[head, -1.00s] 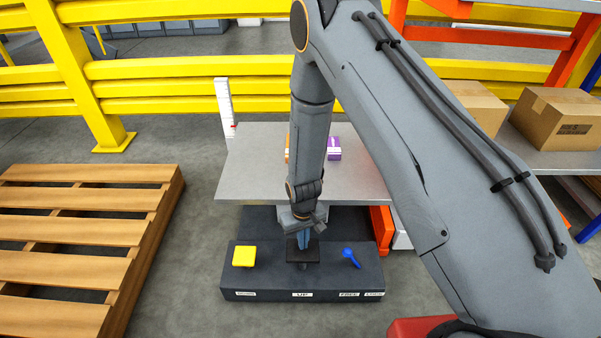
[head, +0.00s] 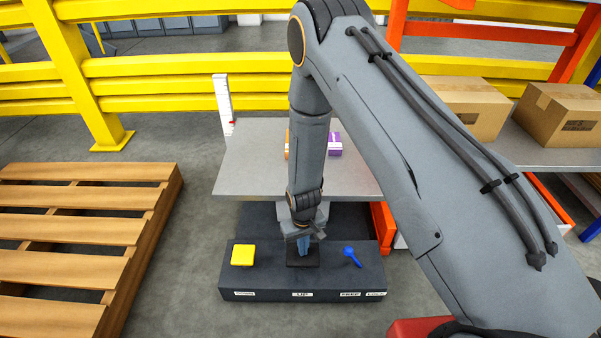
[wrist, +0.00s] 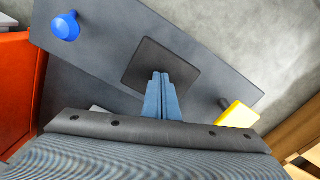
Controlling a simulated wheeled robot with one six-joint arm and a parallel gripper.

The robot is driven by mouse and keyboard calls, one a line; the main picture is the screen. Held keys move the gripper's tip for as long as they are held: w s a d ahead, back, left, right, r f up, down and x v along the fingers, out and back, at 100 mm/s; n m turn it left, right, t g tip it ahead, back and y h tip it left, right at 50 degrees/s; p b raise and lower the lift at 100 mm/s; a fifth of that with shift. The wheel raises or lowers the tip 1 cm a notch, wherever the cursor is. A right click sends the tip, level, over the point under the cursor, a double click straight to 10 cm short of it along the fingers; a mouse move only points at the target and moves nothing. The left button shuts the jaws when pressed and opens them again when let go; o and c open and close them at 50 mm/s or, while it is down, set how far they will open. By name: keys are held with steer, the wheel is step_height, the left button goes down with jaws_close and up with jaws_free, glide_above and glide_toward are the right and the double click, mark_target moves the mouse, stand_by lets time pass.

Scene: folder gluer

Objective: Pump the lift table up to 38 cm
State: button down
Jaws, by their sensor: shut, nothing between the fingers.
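The lift table's grey top (head: 245,170) stands level behind a dark base (head: 270,282). On the base are a black pedal (head: 304,262) above the UP label (head: 302,295), a yellow pedal (head: 242,255) at left and a blue lever (head: 351,256) at right. My gripper (head: 303,252) is shut and empty, pointing down at the black pedal. In the wrist view the shut fingers (wrist: 162,80) overlap the black pedal (wrist: 150,65); I cannot tell whether they touch it. A white scale (head: 222,98) with a red mark stands behind the table; its figures are too small to read.
An orange box and a purple box (head: 334,144) sit on the table top, partly behind my arm. A wooden pallet (head: 80,230) lies at left. Cardboard boxes (head: 465,103) stand on a shelf at right. A yellow rail (head: 180,85) runs behind.

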steer(key=shift+f+b, duration=0.6)
steer(key=shift+f, duration=0.9)
step_height(320, 180, up, 8)
steer(key=p, duration=0.5)
steer(key=shift+f, duration=0.2)
steer(key=shift+r+p, duration=0.1)
steer(key=shift+p, duration=0.2)
step_height(320, 180, up, 6)
steer(key=p, duration=0.4)
